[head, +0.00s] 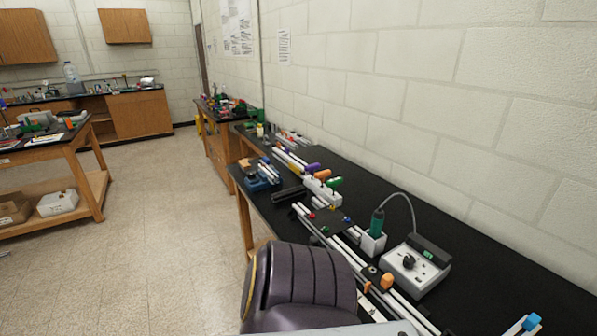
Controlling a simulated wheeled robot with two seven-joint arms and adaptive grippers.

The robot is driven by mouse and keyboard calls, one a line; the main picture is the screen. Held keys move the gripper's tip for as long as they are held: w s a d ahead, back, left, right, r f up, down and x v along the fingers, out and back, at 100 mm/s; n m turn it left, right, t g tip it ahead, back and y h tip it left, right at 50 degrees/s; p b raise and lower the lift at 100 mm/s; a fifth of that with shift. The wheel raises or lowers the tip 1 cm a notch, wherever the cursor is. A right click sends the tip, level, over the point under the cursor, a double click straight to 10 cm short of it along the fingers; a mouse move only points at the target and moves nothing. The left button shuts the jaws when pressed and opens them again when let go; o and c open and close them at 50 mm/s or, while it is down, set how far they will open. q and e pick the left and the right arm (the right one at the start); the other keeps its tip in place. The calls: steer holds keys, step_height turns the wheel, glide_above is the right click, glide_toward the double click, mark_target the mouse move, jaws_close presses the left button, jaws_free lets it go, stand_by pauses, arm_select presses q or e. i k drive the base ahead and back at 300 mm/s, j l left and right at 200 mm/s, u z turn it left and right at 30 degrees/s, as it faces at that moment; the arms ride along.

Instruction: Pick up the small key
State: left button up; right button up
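I cannot pick out a small key anywhere in the head view; small items on the bench are too tiny to name surely. Silvery extrusion bars (337,244) lie along the black-topped bench (480,272), with a dark plate (327,221) and small coloured pieces among them. A small orange piece (387,281) sits by the bars at the near end. Neither of my grippers shows. A dark ribbed part of my own body fills the bottom middle and hides part of the bench's near edge.
A soldering station (432,278) and a green-handled iron in a white holder (373,243) stand right of the bars. A white rack (320,190) holds coloured-handled tools. A blue device (262,180) sits at the left edge. Open floor (150,230) lies left.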

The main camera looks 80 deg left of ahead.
mark_target(312, 167)
steer(key=u, duration=2.7)
